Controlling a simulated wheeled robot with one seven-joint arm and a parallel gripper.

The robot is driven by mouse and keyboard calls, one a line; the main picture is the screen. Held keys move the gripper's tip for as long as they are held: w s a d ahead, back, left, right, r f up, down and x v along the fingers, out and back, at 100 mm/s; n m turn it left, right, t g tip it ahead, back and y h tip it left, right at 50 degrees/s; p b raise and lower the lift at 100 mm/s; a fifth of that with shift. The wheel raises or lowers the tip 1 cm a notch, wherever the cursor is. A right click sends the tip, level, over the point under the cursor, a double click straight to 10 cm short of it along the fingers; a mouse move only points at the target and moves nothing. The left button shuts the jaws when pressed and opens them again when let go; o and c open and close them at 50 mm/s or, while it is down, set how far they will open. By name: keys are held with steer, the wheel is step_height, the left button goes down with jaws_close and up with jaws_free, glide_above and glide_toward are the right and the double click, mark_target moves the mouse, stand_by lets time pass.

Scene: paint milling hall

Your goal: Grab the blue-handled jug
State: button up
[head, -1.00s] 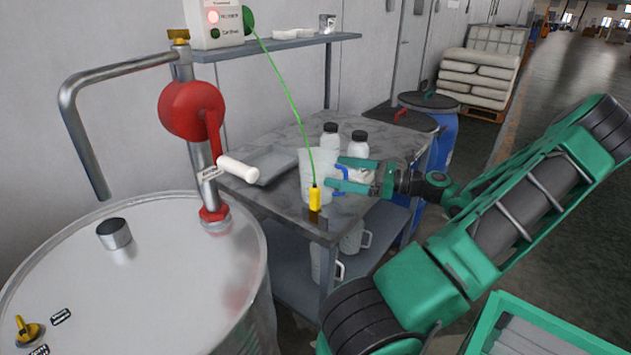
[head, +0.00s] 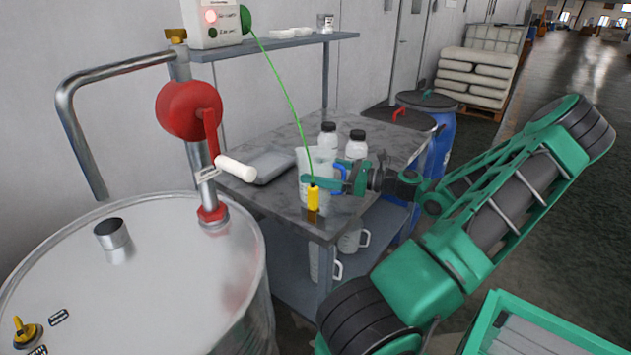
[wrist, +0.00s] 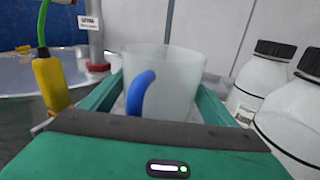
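The pale translucent jug (head: 314,160) stands upright on the grey table, near its front edge. Its blue handle (head: 342,170) faces my gripper (head: 318,180). In the wrist view the jug (wrist: 175,70) is straight ahead, with the blue handle (wrist: 138,92) between my two green fingers. One finger lies along each side of the jug. The fingers are apart, and I cannot tell whether they touch the jug's walls. In the head view a finger covers part of the jug's lower body.
Two white bottles with black caps (head: 356,146) stand close beside the jug. A yellow plug on a green cable (head: 313,198) hangs in front of it. A grey tray (head: 270,166) lies to the left. A large drum (head: 150,290) with a red pump fills the left foreground.

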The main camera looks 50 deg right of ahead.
steer(key=c, duration=0.4)
steer(key=shift+r, duration=0.1)
